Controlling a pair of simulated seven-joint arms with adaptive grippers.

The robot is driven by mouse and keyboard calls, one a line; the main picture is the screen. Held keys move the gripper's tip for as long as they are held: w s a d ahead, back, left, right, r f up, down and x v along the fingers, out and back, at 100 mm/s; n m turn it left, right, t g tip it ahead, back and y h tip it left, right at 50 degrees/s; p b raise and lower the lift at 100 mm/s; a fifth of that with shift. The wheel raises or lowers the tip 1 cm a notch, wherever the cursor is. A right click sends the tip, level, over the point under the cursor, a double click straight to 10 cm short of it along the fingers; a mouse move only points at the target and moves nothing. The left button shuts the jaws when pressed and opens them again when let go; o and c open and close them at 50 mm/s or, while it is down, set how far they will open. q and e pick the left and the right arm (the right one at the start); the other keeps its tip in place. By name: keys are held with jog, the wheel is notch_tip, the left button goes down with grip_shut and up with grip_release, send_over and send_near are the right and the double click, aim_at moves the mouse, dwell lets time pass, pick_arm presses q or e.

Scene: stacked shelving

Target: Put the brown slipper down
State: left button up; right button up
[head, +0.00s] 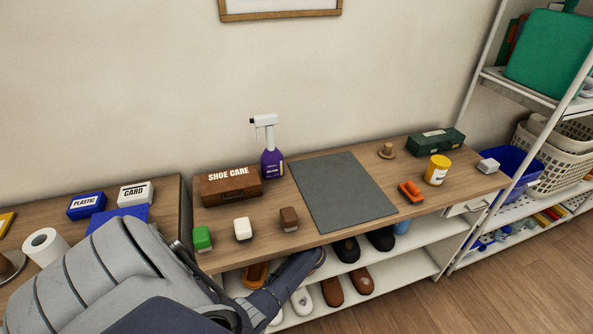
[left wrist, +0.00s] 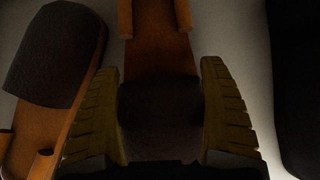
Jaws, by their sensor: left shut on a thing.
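My left gripper (left wrist: 172,80) shows in the left wrist view, its two ribbed yellowish fingers shut on the dark strap of a brown slipper (left wrist: 157,42). The slipper's orange-brown sole runs away toward the top of that view. A second brown slipper (left wrist: 57,55) with a dark strap lies beside it at the left, on a pale surface. In the head view my left arm reaches under the tabletop to the upper shelf, and its gripper and the held slipper are hidden there. An orange-brown slipper (head: 255,275) shows left of the arm. My right gripper is not in view.
Dark shoes (head: 347,250) stand on the upper shelf right of my arm. White shoes (head: 302,300) and brown shoes (head: 332,291) stand on the shelf below. The wooden tabletop (head: 245,244) overhangs them and carries a grey mat (head: 342,190) and several small items.

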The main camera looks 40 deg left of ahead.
pick_arm(q)
jog(key=shift+f, duration=0.1)
jog(key=o, duration=1.4)
jog(key=shift+c, duration=0.2)
jog(key=shift+s+d+r, duration=0.15)
jog(key=shift+d+r, duration=0.2)
jog(key=shift+r, duration=0.05)
jog(key=shift+v, duration=1)
jog(key=s+d, duration=0.2)
jog(key=d, duration=0.1)
jog(key=s+d, duration=0.2)
jog(key=d, duration=0.2)
jog(key=s+d, duration=0.2)
jog(key=d, duration=0.1)
jog(key=shift+d+r, duration=0.1)
jog(key=shift+d, duration=0.1)
